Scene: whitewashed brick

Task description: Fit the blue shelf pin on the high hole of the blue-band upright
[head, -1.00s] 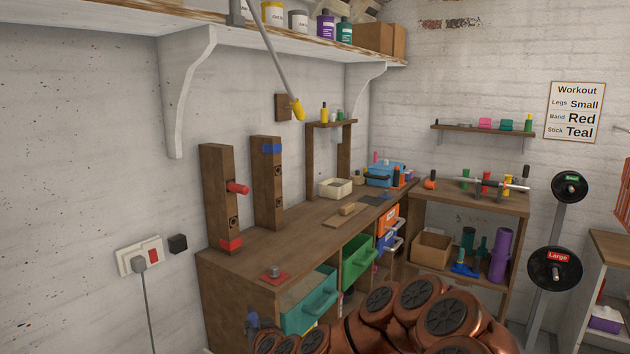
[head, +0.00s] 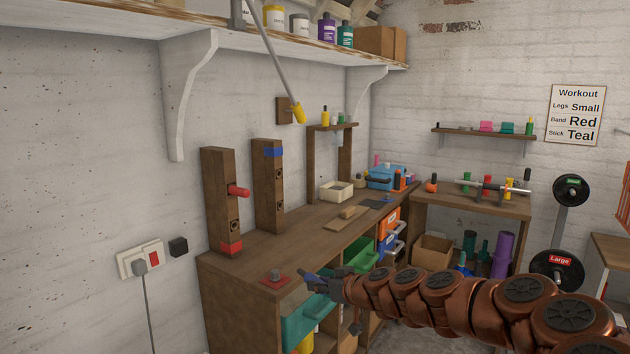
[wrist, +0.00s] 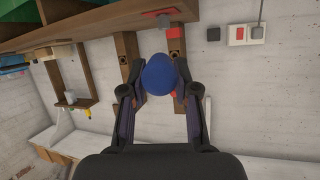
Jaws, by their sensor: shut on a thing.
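The blue-band upright (head: 268,192) is a wooden post on the bench with a blue band (head: 273,152) near its top. It has a dark high hole below the band and a lower hole, with no pin showing in either. In the wrist view, part of this upright (wrist: 123,45) shows left of the pin. My gripper (head: 309,278) is at the front edge of the bench, right of and lower than the uprights. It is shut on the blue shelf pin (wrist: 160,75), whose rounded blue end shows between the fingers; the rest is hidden.
A red-band upright (head: 216,185) stands left, with a red pin (head: 238,191) in its upper hole. A red pad (head: 275,282) with a grey piece lies near the bench's front edge. An open teal drawer (head: 307,322) juts out below my gripper. The bench before the uprights is clear.

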